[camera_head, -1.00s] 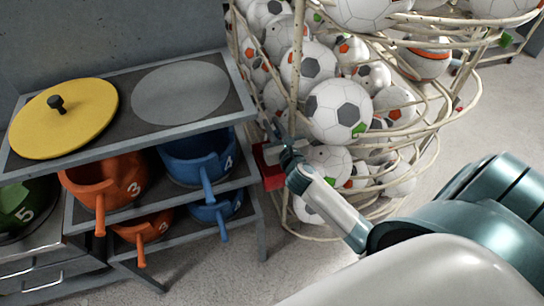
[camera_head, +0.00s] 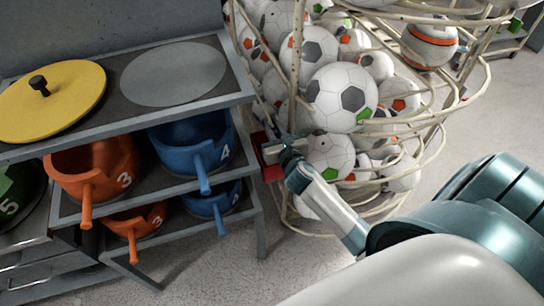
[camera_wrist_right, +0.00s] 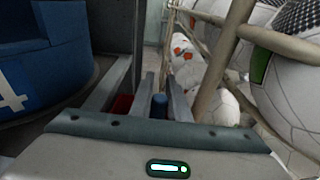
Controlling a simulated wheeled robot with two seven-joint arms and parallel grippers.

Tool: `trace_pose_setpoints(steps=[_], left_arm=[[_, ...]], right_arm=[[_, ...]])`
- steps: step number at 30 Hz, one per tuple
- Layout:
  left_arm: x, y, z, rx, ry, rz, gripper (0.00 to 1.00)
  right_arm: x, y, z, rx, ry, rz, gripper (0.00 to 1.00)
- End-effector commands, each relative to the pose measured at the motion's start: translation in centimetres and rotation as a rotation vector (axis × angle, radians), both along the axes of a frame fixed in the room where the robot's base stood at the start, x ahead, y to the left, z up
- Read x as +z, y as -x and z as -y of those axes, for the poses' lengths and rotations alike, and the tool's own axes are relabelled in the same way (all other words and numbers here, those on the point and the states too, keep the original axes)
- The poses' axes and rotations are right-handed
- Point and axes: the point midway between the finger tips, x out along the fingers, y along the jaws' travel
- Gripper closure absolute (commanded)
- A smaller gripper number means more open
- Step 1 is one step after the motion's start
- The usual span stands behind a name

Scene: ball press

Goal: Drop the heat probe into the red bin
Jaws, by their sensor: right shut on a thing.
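The red bin (camera_head: 272,171) shows in the head view as a small red patch between the shelf unit and the ball cage. My right gripper and arm hide much of it. My right gripper (camera_head: 272,146) is above the bin's visible part. In the right wrist view the two fingers (camera_wrist_right: 163,99) stand close around a dark blue cylinder, which I take for the heat probe (camera_wrist_right: 159,106). Most of the probe is hidden behind the gripper body. A red part of the bin (camera_wrist_right: 121,106) shows just left of the fingers. My left gripper is out of view.
The grey shelf unit (camera_head: 232,101) with orange and blue pots (camera_head: 190,146) stands close left of my gripper. The wire cage (camera_head: 297,60) of soccer balls is close on the right. Bare floor (camera_head: 330,265) lies in front of the cage.

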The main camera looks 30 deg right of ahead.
Motion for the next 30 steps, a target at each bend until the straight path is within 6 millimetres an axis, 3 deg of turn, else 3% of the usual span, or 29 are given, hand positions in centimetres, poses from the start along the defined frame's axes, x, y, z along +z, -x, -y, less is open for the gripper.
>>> trace_pose_setpoints(steps=[13,14,16,30], left_arm=[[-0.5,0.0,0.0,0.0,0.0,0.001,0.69],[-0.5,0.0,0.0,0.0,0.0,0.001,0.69],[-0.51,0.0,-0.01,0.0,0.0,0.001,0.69],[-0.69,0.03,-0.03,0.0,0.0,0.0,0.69]], right_arm=[[-0.41,0.0,0.0,0.0,0.001,0.001,1.0],[-0.41,0.0,-0.01,0.0,0.001,0.001,0.77],[-0.42,-0.01,-0.01,0.0,0.001,0.001,0.62],[-0.42,0.56,-0.14,0.001,0.001,0.001,0.62]])
